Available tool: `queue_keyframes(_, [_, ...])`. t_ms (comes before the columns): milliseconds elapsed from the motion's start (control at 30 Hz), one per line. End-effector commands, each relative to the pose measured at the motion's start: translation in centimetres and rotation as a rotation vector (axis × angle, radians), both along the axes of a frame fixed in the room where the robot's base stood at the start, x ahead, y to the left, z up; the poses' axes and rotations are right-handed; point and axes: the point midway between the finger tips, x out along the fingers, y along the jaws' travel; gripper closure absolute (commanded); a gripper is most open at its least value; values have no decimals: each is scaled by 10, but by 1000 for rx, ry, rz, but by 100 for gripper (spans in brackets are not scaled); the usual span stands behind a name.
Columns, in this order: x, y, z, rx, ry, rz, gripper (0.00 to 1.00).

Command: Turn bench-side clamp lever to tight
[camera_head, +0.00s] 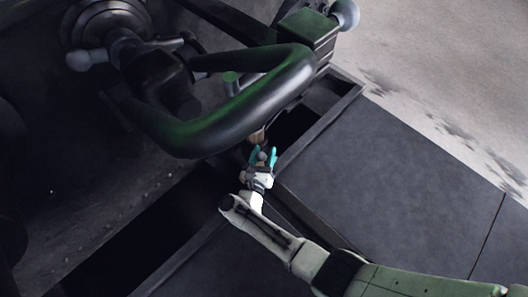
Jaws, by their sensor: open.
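My gripper (263,156) is near the middle of the view, with its two teal fingers apart, just below a thick dark green curved bar. A small brownish part (257,136) shows just beyond the fingertips, partly hidden by the bar. I cannot tell whether it belongs to the clamp lever, or whether the fingers touch it. No bench-side clamp lever can be made out clearly; the area behind the bar is dark and covered.
The curved bar (240,110) arches close over my gripper. Dark machinery with a round-ended handle (85,60) fills the upper left. A green block (308,28) with a grey ball (345,14) is at the top. Flat dark panels (400,180) lie right, beside dark open gaps.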

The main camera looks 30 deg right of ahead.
Motion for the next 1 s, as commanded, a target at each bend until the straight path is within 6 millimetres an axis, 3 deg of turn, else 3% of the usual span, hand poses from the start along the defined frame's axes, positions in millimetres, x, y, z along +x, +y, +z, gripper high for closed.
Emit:
queue_keyframes(400, [5, -5, 0, -1, 1, 1, 53])
queue_keyframes(900, [5, -5, 0, -1, 1, 0, 100])
queue_keyframes(1000, [5, -5, 0, -1, 0, -1, 100])
